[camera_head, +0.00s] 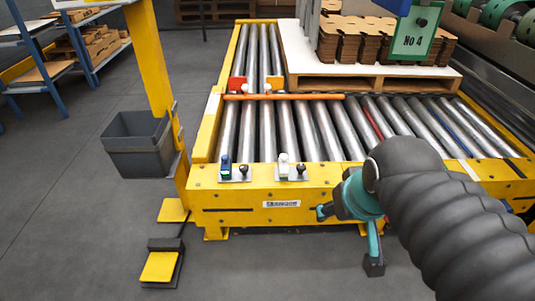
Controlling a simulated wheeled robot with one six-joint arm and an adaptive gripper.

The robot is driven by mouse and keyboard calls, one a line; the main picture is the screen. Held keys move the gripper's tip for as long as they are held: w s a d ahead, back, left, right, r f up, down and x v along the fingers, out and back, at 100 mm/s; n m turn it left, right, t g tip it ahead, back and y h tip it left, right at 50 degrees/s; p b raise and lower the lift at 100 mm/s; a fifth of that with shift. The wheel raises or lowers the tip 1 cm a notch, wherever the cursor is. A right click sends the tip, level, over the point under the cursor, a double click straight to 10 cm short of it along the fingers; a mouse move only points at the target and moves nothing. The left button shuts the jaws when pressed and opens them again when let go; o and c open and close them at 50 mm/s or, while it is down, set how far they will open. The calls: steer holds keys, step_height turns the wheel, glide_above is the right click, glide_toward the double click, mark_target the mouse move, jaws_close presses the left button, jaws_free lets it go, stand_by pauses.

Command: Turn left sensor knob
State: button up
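The left sensor (226,166), blue and white, stands on a small metal plate on the near yellow edge of the roller conveyor. A small dark knob (244,170) sits beside it on the same plate. To the right, a white sensor (284,165) stands on a similar plate with its own dark knob (301,169). My gripper (347,240) is in front of the conveyor's yellow front beam, lower right of both plates. Its two teal fingers with dark tips are spread apart, with nothing visible between them. It is clear of the knobs. The knobs' fine turn position is too small to read.
The yellow front beam (235,203) runs below the sensors. A yellow post (150,55) with a grey bin (138,143) stands at the left. A yellow foot pedal (160,267) lies on the floor. A pallet with cardboard (375,82) sits on the rollers behind. Floor is free in front.

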steer(key=w+a+r+n+g+p, duration=0.1)
steer(key=w+r+n+p, duration=0.1)
steer(key=w, duration=0.3)
steer(key=w+a+r+n+p, duration=0.1)
steer(key=w+r, duration=0.2)
steer(key=w, duration=0.2)
steer(key=n+g+p, duration=0.4)
steer(key=n+p, duration=0.5)
steer(key=n, duration=0.4)
glide_above(244, 167)
step_height(244, 167, down, 13)
steer(key=shift+m, duration=0.3)
step_height(244, 167, down, 13)
steer(key=shift+f+b, duration=0.1)
steer(key=shift+b, duration=0.2)
steer(key=shift+c, duration=0.3)
steer(key=shift+w, duration=0.1)
jaws_close()
